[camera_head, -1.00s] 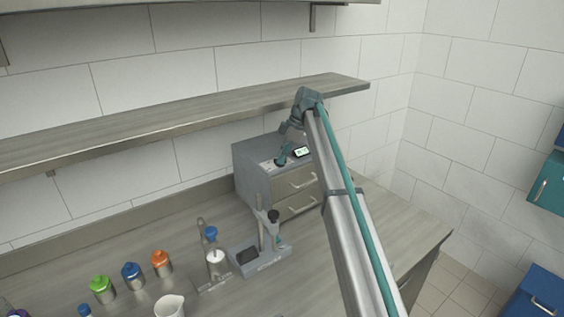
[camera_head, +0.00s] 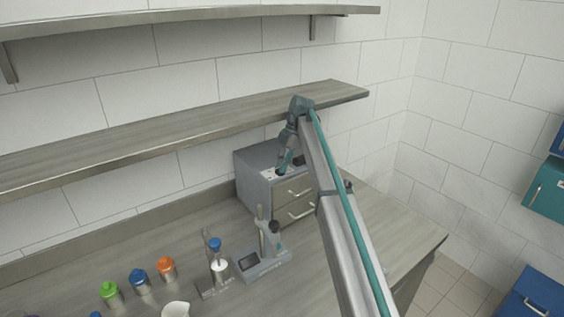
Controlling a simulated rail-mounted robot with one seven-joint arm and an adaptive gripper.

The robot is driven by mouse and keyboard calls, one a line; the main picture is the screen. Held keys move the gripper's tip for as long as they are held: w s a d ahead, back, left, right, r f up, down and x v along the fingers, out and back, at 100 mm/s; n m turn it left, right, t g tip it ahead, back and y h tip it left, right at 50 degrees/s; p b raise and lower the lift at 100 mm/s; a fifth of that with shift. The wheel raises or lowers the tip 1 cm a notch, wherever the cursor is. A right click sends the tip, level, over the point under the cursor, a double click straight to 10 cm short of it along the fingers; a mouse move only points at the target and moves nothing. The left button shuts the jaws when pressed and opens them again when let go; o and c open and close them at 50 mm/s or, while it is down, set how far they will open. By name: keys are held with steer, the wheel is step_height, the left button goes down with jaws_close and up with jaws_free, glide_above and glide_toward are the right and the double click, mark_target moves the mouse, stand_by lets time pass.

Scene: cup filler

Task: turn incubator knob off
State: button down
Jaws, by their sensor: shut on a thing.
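The incubator (camera_head: 256,181) is a grey box with two drawer-like fronts with handles, standing at the back of the bench under the shelf. Its control panel (camera_head: 269,176) is on the sloped upper front. My gripper (camera_head: 281,172) is at this panel, pointing down, with its fingertips at the knob's place. The knob itself is hidden by my fingers, and the gripper appears shut on it. My wrist and forearm cover the right part of the panel, and the small display is mostly hidden.
A wooden shelf (camera_head: 180,131) runs just above and behind my wrist. In front of the incubator stands a grey device with an upright post (camera_head: 262,262). A blue-capped bottle (camera_head: 217,258) and several jars (camera_head: 140,280) stand to the left. The bench's right end is clear.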

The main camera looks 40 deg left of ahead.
stand_by(0.3)
steer(key=c, duration=1.2)
jaws_free()
steer(key=shift+f+b, duration=0.2)
steer(key=shift+b, duration=0.55)
